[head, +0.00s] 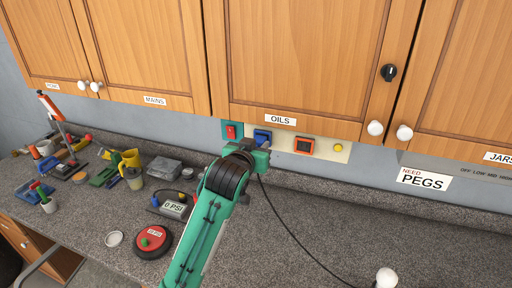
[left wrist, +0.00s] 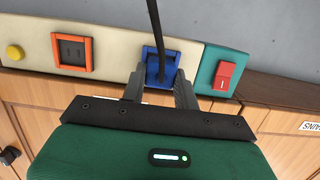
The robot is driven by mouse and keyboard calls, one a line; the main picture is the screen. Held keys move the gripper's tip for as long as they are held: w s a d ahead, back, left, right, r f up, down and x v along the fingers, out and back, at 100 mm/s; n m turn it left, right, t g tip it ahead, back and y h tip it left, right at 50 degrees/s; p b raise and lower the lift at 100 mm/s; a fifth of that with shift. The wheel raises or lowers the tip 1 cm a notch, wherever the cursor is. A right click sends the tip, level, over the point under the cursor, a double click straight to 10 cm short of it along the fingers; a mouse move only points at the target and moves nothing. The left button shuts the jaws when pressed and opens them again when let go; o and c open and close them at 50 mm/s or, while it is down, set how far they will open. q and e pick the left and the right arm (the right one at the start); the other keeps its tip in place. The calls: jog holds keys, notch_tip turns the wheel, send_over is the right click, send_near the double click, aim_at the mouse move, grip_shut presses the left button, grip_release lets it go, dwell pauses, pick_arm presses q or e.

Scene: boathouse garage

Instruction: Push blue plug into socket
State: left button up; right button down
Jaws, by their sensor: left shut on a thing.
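The blue plug (left wrist: 160,70) is between the fingers of my left gripper (left wrist: 160,90), which is shut on it. A black cable (left wrist: 155,25) runs from the plug. The plug is in front of the blue-framed socket (left wrist: 149,52) on the cream wall strip; the two overlap, and I cannot tell how deep the plug sits. In the head view my left gripper (head: 258,156) is at the strip below the OILS cabinet, just under the blue socket (head: 262,136). The cable hangs down to the counter there. My right gripper is not in view.
An orange-framed socket (head: 304,146) and yellow button (head: 338,148) are right of the blue socket; a red switch (head: 231,131) on a teal plate is left. Wooden cabinets (head: 300,60) hang close above.

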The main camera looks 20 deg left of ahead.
pick_arm(q)
jog(key=shift+w, duration=0.45)
jog(key=o, duration=1.2)
jog(key=shift+s+b, duration=0.4)
jog(key=shift+s, duration=0.15)
jog(key=s+r+b, duration=0.1)
jog(key=s, duration=0.3)
jog(key=s+r+b, duration=0.1)
jog(key=s+b, duration=0.1)
jog(key=s, duration=0.2)
jog(key=s+b, duration=0.1)
jog(key=s, duration=0.3)
jog(key=shift+s+a+r, duration=0.2)
jog(key=shift+s+r, duration=0.05)
jog(key=shift+r, duration=0.15)
